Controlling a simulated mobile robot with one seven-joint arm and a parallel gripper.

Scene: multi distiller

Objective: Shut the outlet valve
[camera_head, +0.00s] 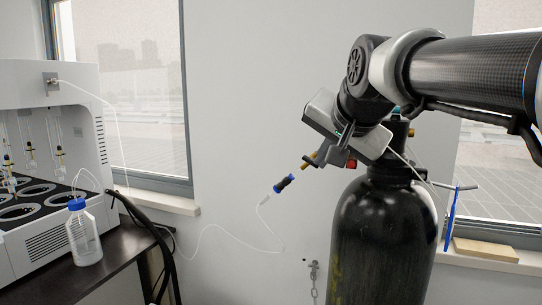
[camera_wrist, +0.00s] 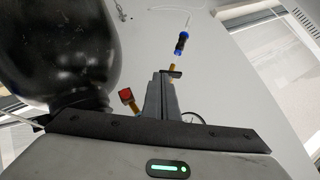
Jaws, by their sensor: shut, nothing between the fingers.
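A black gas cylinder (camera_head: 383,235) stands before the wall, its top fittings largely hidden behind my arm. My gripper (camera_wrist: 166,78) is shut with nothing between its fingers, and the tips are beside a small dark bar (camera_wrist: 173,73) on the brass outlet piece (camera_wrist: 172,66). This looks like the outlet valve handle; I cannot tell whether the fingers touch it. The brass outlet also shows in the head view (camera_head: 310,161), leading to a blue and black connector (camera_head: 284,184) with a thin clear tube. A red knob (camera_wrist: 126,95) sits left of the fingers, also visible in the head view (camera_head: 351,163).
A round gauge (camera_wrist: 192,119) is partly hidden right of the fingers. A white distiller (camera_head: 50,140) and a blue-capped bottle (camera_head: 84,237) are on the dark table at left. A chain (camera_head: 314,275) hangs on the wall. The wall beyond the connector is clear.

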